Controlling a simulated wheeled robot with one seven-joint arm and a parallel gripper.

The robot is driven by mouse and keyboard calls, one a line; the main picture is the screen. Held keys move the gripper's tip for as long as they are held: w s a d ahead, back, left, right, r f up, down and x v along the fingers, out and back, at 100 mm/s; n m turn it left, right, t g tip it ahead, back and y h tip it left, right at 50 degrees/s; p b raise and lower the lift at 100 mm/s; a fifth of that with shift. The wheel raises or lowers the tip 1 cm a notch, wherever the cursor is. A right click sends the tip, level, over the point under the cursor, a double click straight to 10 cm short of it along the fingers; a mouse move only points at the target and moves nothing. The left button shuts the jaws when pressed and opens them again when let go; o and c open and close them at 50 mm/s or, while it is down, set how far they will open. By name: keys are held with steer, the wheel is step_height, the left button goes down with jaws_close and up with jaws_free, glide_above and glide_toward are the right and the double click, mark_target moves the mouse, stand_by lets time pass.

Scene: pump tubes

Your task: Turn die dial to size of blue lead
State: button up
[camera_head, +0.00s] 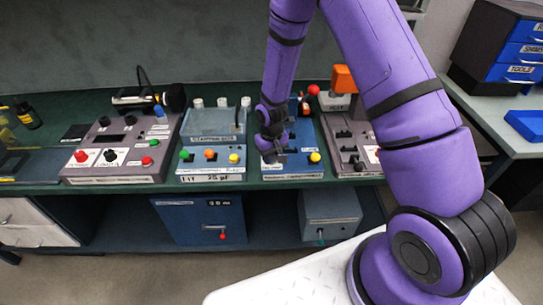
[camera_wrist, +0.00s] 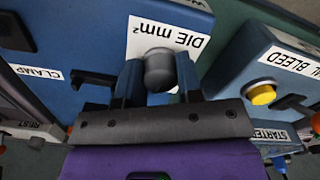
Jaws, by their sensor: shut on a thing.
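The die dial (camera_wrist: 160,68) is a grey round knob on a blue machine, seen in the wrist view below a white label reading "DIE mm²" (camera_wrist: 165,38). My gripper (camera_wrist: 158,82) has its two fingers on either side of the dial and is shut on it. The fingers and the knob hide most of the dial's scale, so I cannot read its setting. In the head view my gripper (camera_head: 271,148) is at the front of the blue machine (camera_head: 293,168) on the bench. I cannot make out a blue lead in either view.
A lever by the "CLAMP" label (camera_wrist: 40,72) sticks out left of my gripper in the wrist view. A machine with a yellow button (camera_wrist: 262,95) stands close on the right. In the head view, grey control boxes (camera_head: 115,145) (camera_head: 350,140) stand on the green bench.

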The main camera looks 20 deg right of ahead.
mark_target(272, 155)
steer(key=n, duration=0.5)
steer(key=shift+d+n, duration=0.1)
steer(key=shift+n, duration=0.2)
steer(key=n, duration=0.4)
steer(key=shift+w+n, duration=0.1)
steer(key=shift+n, duration=0.6)
steer(key=o, duration=0.9)
step_height(272, 155, up, 11)
steer(key=shift+f, duration=0.1)
